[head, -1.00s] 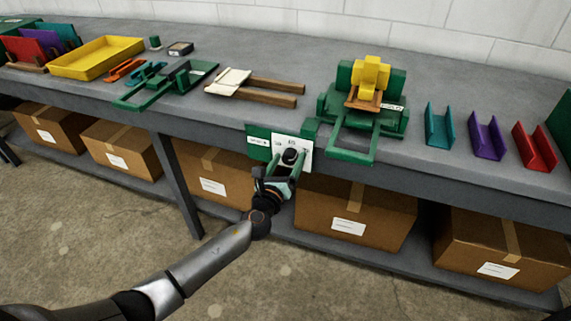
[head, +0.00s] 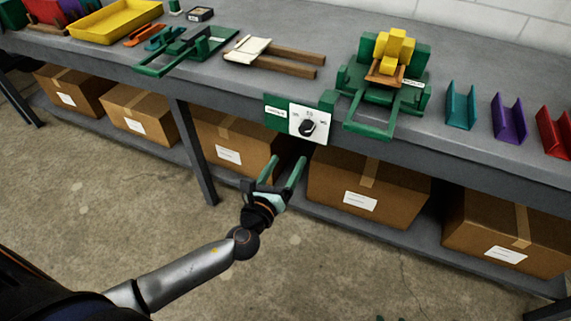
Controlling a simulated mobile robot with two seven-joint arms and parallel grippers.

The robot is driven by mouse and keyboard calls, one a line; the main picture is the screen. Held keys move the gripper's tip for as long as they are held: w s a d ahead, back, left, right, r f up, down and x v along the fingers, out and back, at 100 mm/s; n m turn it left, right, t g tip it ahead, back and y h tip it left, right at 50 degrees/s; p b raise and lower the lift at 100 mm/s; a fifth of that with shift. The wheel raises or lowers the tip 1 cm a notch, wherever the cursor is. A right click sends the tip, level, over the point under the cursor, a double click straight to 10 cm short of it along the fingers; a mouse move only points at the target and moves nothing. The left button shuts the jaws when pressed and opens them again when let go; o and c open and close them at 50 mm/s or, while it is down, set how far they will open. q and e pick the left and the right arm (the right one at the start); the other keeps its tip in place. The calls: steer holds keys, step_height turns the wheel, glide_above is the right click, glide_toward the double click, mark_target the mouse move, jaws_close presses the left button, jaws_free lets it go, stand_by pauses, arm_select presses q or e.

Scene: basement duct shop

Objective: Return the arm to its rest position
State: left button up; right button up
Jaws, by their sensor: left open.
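My left arm comes in from the lower left over the concrete floor. Its gripper (head: 286,170) is open and empty, with two green fingers pointing up and right. The fingertips are below and apart from the dial panel (head: 309,122) on the bench's front edge. The panel is white with a black knob (head: 307,128) and a green plate at its left. My right gripper is not in view.
The grey bench (head: 225,84) crosses the view. A green fixture with yellow blocks (head: 393,52) stands on it, with teal, purple and red channels (head: 508,120) to the right. Cardboard boxes (head: 370,183) fill the lower shelf. The floor in front is open.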

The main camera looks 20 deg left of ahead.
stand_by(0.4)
arm_select(q)
steer(key=s+d+f+n+g+h+p, duration=0.1)
steer(key=s+f+n+g+p, duration=0.3)
steer(key=s+n, duration=0.7)
steer(key=s+f+n+g+h+p, duration=0.1)
steer(key=s+f+n+g+p, duration=0.3)
steer(key=s+n, duration=0.6)
steer(key=f+n, duration=0.1)
steer(key=n, duration=0.8)
steer(key=shift+s+d+f, duration=0.35)
